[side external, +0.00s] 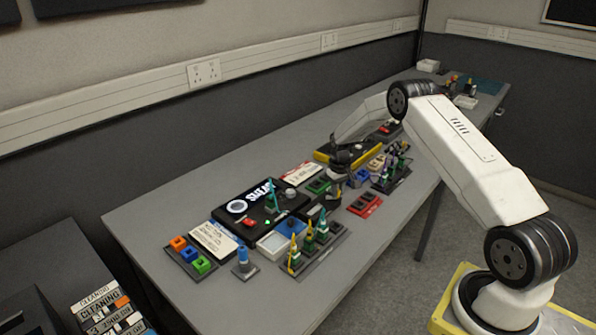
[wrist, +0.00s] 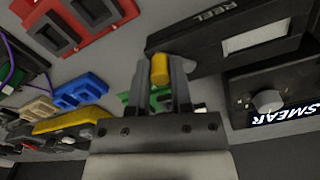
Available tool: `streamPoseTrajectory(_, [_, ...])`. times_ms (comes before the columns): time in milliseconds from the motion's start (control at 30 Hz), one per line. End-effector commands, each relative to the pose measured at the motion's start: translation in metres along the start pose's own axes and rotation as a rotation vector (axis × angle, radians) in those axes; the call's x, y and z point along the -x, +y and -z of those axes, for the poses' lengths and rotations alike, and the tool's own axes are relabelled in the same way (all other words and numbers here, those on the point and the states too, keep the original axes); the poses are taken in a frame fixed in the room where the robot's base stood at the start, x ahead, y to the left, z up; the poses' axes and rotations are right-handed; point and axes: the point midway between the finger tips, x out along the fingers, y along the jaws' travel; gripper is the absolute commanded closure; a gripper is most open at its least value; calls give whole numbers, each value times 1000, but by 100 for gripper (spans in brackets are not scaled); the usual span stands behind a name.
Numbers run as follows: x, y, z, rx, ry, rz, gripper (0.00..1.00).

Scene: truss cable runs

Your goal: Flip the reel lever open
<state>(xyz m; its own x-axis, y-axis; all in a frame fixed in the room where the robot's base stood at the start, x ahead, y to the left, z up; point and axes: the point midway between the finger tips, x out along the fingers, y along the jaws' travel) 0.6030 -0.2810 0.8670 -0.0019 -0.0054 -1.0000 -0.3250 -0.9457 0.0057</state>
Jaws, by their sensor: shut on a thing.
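The reel unit is a black box (wrist: 205,45) marked REEL with a pale rectangular panel, at the upper right of the wrist view. A yellow cylindrical tip (wrist: 159,70), which looks like the reel lever's handle, stands beside the box's left end. My gripper (wrist: 162,78) is shut on this yellow tip, with one grey finger on each side. The lower part of the lever is hidden by the fingers. In the side external view my gripper (side external: 337,184) is low among the table fixtures, and the lever cannot be made out there.
A black SMEAR unit (side external: 262,204) with a grey knob stands left of my gripper. A red tray (side external: 365,205) lies to its right. Racks with green and yellow-tipped items (side external: 312,245) stand in front. A yellow-edged unit (side external: 350,153) is behind.

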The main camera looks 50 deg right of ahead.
Motion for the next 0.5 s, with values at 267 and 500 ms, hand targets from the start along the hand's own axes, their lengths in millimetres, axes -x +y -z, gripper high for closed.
streamPoseTrajectory(267, [0,-3,-4,-149,-2,-1,100])
streamPoseTrajectory(500, [0,-3,-5,-192,-1,0,100])
